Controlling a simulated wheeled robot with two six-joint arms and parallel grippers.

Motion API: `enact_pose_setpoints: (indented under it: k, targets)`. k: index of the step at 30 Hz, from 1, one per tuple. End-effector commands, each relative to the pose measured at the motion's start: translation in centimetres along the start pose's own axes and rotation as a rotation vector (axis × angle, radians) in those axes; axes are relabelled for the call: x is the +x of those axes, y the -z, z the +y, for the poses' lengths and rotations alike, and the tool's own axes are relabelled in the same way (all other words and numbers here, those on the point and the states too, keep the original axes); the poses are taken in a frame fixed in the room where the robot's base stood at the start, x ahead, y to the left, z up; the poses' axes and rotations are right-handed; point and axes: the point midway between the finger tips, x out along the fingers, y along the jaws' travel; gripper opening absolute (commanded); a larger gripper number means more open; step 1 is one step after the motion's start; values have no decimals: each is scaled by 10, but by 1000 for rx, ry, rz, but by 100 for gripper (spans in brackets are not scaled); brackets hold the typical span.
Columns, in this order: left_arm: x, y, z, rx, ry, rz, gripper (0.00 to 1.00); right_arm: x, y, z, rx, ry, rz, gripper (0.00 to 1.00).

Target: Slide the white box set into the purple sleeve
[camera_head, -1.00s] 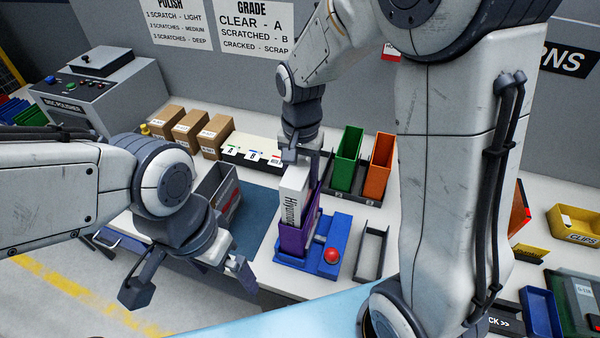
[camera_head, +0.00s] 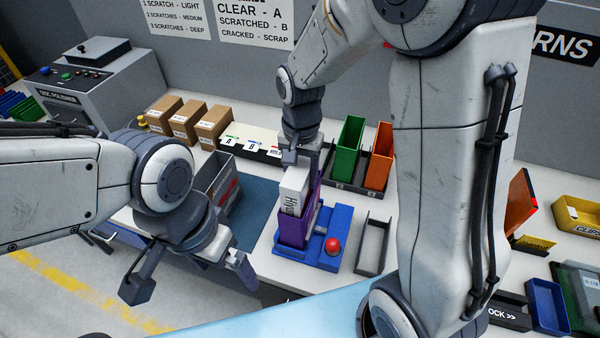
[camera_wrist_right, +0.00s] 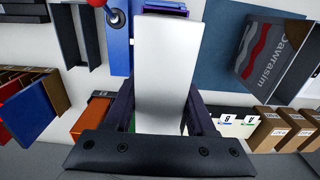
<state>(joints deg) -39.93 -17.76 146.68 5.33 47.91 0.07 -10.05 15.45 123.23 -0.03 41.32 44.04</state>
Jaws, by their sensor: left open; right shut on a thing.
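The white box set (camera_head: 293,190) stands upright, its lower part inside the purple sleeve (camera_head: 292,229) and its upper part showing above the sleeve's edge. The sleeve stands in a blue fixture (camera_head: 341,219) with a red knob. My right gripper (camera_head: 300,160) is shut on the top of the white box set from above. In the right wrist view the white box set (camera_wrist_right: 165,70) lies between the fingers, with a strip of the purple sleeve (camera_wrist_right: 165,8) at its far end. My left gripper (camera_head: 195,283) is open and empty, left of and nearer than the fixture.
A grey bin (camera_head: 218,187) stands on a blue mat left of the fixture. Green (camera_head: 348,150) and orange (camera_head: 378,157) holders stand behind it to the right. An empty dark frame (camera_head: 373,247) lies right of the fixture. Cardboard boxes (camera_head: 186,120) line the back.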

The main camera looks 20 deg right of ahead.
Motion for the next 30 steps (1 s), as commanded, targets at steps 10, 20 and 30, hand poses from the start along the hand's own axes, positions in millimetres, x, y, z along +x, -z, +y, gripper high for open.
enact_pose_setpoints:
  k: [10,20,30]
  targets:
    - [11,-1,-1,1,0,0,100,15,0,0,0,0,0,0]
    - [18,-1,-1,1,0,0,100,26,0,0,0,1,1,0]
    - [18,-1,-1,1,0,0,100,25,0,0,0,0,0,91]
